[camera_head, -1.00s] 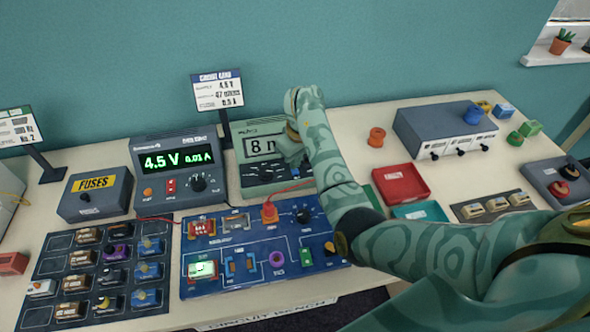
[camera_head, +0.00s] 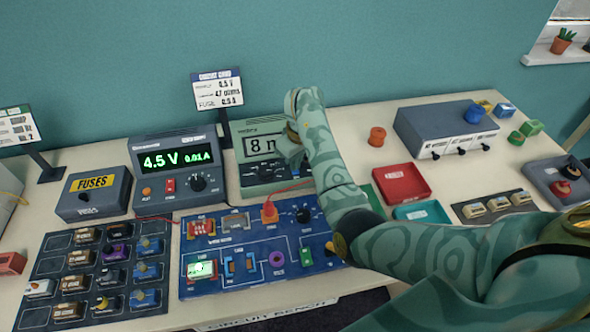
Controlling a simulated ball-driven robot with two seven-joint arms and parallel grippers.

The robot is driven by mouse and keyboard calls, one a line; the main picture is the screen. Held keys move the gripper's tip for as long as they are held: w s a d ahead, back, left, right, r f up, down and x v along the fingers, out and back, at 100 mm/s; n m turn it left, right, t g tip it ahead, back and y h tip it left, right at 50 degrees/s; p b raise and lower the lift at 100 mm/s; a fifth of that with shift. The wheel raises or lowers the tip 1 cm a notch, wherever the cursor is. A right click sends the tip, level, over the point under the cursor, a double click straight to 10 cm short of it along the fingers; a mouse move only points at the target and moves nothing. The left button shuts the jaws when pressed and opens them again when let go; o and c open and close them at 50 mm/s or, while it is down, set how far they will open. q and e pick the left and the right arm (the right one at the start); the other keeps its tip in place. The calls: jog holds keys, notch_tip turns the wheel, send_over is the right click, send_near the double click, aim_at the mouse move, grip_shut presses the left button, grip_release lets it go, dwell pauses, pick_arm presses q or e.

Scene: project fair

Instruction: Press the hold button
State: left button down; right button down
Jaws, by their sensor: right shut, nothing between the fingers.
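The right part of the meter is hidden behind my right arm. My right gripper (camera_head: 289,152) is in front of the meter's face, over the right part of the display. Its fingers are shut and empty; I cannot tell whether they touch the meter. Small controls show along the meter's lower face, but I cannot make out which is the hold button. My left gripper is not in view.
A power supply (camera_head: 177,172) reading 4.5 V and 0.01 A stands left of the meter. A blue circuit board (camera_head: 250,272) lies in front, with a red lead running to the meter. A sign (camera_head: 217,90) stands behind. A red tray (camera_head: 402,184) is right of my arm.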

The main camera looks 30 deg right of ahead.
jog(key=shift+f+b, duration=0.4)
jog(key=shift+f, duration=0.05)
dwell(0.3)
notch_tip(320, 180, up, 10)
jog(key=p, duration=0.7)
dwell(0.6)
